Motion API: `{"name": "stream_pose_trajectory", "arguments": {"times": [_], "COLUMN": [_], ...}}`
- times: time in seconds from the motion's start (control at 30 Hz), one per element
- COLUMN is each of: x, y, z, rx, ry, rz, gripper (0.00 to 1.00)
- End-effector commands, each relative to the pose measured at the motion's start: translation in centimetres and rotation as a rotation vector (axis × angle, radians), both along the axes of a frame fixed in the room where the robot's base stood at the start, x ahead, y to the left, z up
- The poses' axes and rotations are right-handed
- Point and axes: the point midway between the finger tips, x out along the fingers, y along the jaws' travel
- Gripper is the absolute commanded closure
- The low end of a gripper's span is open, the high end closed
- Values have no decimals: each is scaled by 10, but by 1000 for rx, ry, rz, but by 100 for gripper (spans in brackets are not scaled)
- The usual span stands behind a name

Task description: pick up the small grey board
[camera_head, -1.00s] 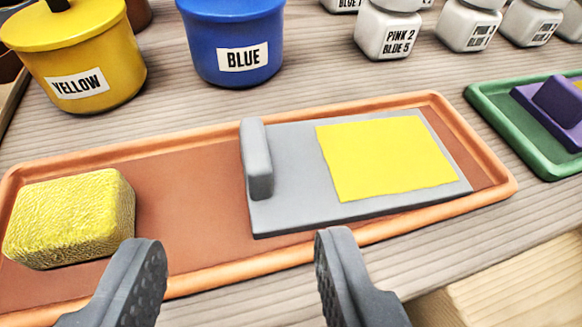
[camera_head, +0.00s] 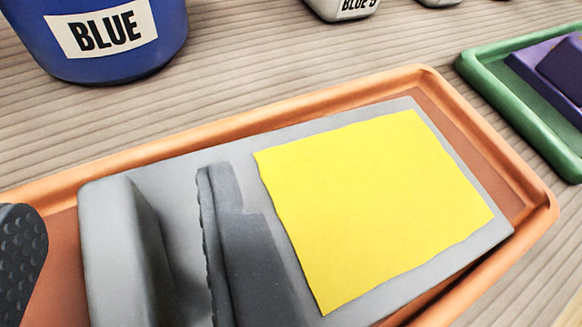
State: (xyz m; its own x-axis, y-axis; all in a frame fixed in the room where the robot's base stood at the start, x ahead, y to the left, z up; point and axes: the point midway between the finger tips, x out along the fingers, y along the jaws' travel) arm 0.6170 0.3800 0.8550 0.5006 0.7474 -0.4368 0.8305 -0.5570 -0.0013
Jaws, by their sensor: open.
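The small grey board (camera_head: 182,168) lies in the orange tray (camera_head: 300,102). A yellow sheet (camera_head: 375,205) covers much of its right part. Its raised grey handle (camera_head: 118,250) stands at its left end. My gripper (camera_head: 116,197) is open, with one finger left of the handle and the other right of it, over the board. Both fingers look apart from the handle, with nothing between them but the handle. The right finger hides part of the board. How far down the fingertips reach beside the handle is hard to tell.
A blue pot (camera_head: 100,35) labelled BLUE stands behind the tray at upper left. White labelled jars (camera_head: 340,8) are cut off at the top edge. A green tray (camera_head: 520,110) with a purple block (camera_head: 545,75) is at right. Bare wooden table lies between them.

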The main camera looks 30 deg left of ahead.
Motion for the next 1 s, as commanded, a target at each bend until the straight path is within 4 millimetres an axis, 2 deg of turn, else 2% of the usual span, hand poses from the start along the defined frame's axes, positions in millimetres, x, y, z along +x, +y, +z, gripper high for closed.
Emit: {"name": "stream_pose_trajectory", "arguments": {"times": [0.13, 0.37, 0.53, 1.0], "x": [8, 9, 9, 9], "y": [13, 14, 14, 14], "z": [-7, -7, -7, -2], "rx": [1, 1, 0, 0], "ry": [-2, -2, -1, -1], "rz": [2, 0, 0, 0], "gripper": [56, 56, 100, 100]}}
